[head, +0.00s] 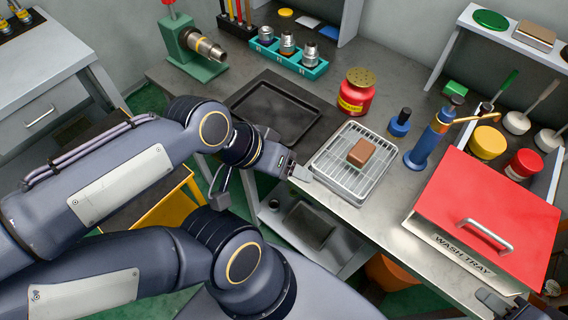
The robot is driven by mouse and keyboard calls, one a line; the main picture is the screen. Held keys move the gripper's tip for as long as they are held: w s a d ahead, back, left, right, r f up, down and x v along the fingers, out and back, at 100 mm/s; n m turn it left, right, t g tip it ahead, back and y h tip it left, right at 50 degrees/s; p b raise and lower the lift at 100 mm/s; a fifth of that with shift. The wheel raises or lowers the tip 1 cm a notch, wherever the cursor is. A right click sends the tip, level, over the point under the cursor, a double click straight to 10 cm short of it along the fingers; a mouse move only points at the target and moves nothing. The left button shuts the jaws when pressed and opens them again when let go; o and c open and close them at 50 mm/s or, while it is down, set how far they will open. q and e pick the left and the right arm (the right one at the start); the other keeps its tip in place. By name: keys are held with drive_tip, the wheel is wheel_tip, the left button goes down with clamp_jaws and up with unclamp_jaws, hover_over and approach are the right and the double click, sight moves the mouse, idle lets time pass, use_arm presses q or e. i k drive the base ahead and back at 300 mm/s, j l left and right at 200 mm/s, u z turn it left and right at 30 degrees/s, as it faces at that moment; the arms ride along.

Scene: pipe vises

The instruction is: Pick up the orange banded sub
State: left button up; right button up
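Several short metal subs stand upright in a teal rack (296,66) at the back of the bench. A metal piece (207,47) with a yellow-orange band lies level in the green vise (186,52), left of the rack.
A wire-rack tray (340,183) holds a brown block (361,152). A red can (356,93), a blue-orange tool (430,140) and a red-lidded wash tray (487,205) stand to the right.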

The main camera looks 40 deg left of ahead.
sight(286, 44)
drive_tip(key=u, duration=1.3)
